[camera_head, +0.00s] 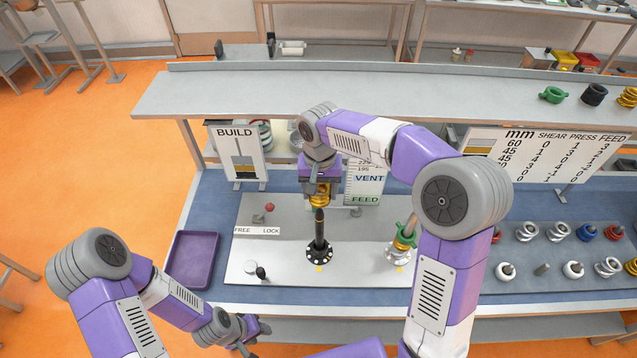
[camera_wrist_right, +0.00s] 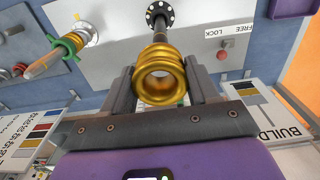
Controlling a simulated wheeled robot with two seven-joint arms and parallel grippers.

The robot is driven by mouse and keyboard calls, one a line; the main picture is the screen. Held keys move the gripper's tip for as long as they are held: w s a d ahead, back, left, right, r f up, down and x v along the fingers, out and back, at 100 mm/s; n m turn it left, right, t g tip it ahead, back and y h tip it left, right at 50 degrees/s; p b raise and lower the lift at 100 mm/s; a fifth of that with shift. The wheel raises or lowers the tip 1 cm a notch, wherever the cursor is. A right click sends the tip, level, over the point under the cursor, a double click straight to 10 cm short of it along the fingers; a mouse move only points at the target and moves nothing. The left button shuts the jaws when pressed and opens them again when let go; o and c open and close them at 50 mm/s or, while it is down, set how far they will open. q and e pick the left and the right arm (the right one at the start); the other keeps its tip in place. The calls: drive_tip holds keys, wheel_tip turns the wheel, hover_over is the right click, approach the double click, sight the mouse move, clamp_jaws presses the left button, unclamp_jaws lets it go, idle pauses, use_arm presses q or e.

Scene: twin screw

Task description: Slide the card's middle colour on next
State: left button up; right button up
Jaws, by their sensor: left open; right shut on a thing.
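The BUILD card (camera_head: 235,150) stands at the back left; its picture has a gold band between a dark band and a paler one. My right gripper (camera_head: 320,190) is shut on a gold ribbed ring (camera_head: 320,198), which also shows in the right wrist view (camera_wrist_right: 160,72) between both fingers. The ring is at the top of a black upright post (camera_head: 319,230) with a flanged base. I cannot tell whether the post's tip is inside the ring. My left gripper (camera_head: 250,330) is open and empty at the table's front edge.
A FREE/LOCK lever with a red knob (camera_head: 270,207) is left of the black post. A purple tray (camera_head: 192,260) lies left; several rings on pegs fill the right.

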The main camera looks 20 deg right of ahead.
sight(320, 209)
drive_tip(key=shift+f+b, duration=2.55)
drive_tip(key=shift+f, duration=0.85)
drive_tip(key=shift+f+b, duration=2.65)
drive_tip(key=shift+f, duration=0.95)
drive_tip(key=o, duration=1.3)
wheel_tip(320, 209, up, 8)
drive_tip(key=shift+f, duration=0.2)
